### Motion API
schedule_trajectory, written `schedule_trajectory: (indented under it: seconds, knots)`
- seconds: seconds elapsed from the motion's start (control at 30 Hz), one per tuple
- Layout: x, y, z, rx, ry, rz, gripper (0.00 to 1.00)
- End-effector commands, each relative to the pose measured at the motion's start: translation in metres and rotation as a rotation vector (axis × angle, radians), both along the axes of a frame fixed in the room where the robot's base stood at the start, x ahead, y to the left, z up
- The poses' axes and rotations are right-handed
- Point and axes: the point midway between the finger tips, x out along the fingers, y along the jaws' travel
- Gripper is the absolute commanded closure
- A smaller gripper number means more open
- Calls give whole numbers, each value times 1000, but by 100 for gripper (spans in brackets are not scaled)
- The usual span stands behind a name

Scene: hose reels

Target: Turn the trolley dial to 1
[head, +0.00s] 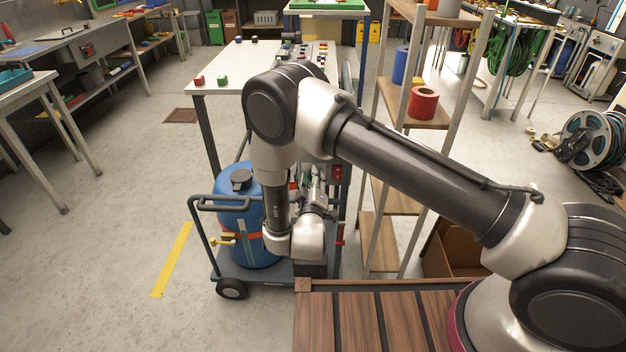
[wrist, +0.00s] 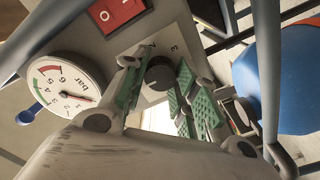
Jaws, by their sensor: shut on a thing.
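The trolley (head: 275,271) carries a blue tank (head: 235,222) and stands in front of the white table in the head view. Its dial (wrist: 160,74) is a dark round knob on a pale plate in the wrist view. A "3" shows on the plate past the knob, with another mark, hard to read, to its left. My gripper (wrist: 156,80) has green-padded fingers on both sides of the knob and is shut on it. The knob's pointer and the other marks are hidden or too small to read. In the head view my arm covers the dial.
A red rocker switch (wrist: 117,12) and a pressure gauge (wrist: 62,88) sit left of the dial. The blue tank (wrist: 290,80) and grey tubes are close on the right. A wooden shelf (head: 393,95) stands right of the trolley; the floor to its left is open.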

Motion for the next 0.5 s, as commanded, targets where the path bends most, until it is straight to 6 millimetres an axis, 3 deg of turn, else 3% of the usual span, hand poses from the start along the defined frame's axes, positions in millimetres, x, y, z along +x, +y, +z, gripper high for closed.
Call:
schedule_trajectory:
  seconds: [0.27, 0.5]
  knots:
    - [0, 0, 0, 39, -1, 1, 95]
    - [0, 0, 0, 178, -5, 1, 95]
